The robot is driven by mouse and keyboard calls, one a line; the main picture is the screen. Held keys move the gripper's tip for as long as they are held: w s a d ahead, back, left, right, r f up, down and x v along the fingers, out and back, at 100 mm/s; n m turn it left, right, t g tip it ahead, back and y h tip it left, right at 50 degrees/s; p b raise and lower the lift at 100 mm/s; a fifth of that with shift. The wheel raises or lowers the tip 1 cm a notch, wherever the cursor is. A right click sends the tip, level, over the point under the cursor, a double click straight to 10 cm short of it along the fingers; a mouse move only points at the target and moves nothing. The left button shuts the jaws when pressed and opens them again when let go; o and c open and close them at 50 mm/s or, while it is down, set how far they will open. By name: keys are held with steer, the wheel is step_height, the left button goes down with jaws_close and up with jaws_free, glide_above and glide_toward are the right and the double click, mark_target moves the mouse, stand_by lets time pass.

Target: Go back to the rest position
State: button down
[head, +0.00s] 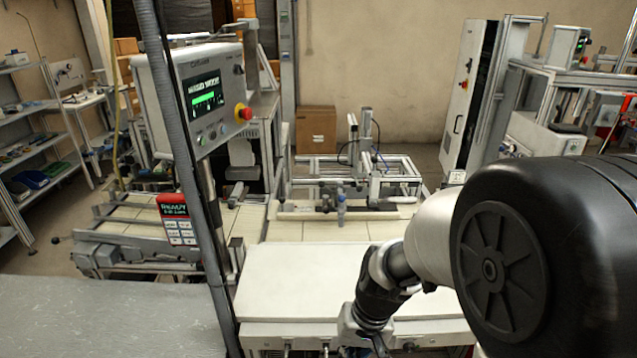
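My arm reaches in from the right edge in the head view, with a large black joint close to the camera and a pale link behind it. The link bends down to a dark wrist at the lower middle. My gripper's fingers do not show; the bottom edge of the picture cuts off that end of the arm. No tape reel can be made out in this view.
A bare white tabletop (300,285) lies ahead, with a metal fixture frame (375,175) behind it. A control box (200,95) with a lit screen and red button stands left on a post. A grey surface (100,320) fills the lower left. Shelves (40,150) stand far left.

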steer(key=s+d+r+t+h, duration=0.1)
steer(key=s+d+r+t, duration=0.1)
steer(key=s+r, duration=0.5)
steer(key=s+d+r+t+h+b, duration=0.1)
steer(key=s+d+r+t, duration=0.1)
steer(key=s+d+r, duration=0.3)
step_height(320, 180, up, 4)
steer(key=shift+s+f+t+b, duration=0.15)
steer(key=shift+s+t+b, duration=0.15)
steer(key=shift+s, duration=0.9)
